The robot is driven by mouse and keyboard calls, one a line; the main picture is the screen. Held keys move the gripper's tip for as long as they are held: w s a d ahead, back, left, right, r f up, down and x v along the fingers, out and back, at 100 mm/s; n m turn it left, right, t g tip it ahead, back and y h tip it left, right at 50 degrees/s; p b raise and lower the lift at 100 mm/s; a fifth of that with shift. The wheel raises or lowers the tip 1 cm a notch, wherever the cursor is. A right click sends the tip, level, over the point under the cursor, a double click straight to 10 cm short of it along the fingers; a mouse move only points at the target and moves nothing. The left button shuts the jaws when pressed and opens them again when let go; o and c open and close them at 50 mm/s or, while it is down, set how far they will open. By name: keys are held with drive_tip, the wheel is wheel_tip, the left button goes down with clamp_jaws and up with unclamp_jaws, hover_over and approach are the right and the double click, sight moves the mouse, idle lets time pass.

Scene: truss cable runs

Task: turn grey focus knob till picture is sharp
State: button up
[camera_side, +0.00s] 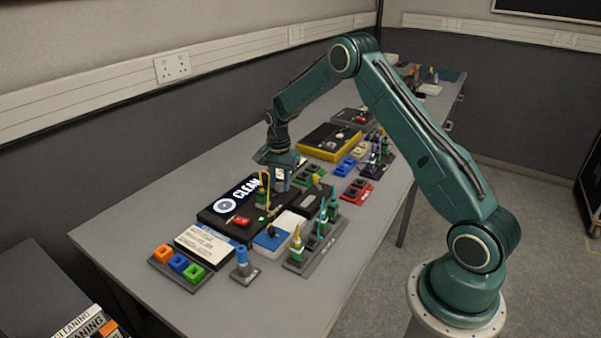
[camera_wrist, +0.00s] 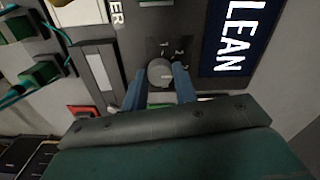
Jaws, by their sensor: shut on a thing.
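The grey focus knob (camera_wrist: 160,72) is a round knob on a dark panel (camera_wrist: 205,88), with small white marks beside it. My gripper (camera_wrist: 159,86) has its two blue fingers on either side of the knob, shut on it. In the side view my gripper (camera_side: 284,176) is low over the dark unit (camera_side: 212,216), and the knob is hidden there. The picture (camera_side: 238,194) is a dark blue screen with white "CLEAN" lettering and a round pale emblem. Its letters are readable; the wrist view shows only part of the screen (camera_wrist: 238,38).
Racks with green plugs and cables (camera_side: 316,240), a blue cylinder on a stand (camera_side: 243,262) and coloured blocks (camera_side: 178,264) stand nearby. The near left tabletop (camera_side: 115,235) is clear.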

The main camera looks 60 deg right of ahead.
sight(280, 184)
idle(0.4)
drive_tip(key=o, duration=1)
wheel_tip(280, 184, up, 14)
drive_tip(key=shift+f, duration=0.1)
idle(0.4)
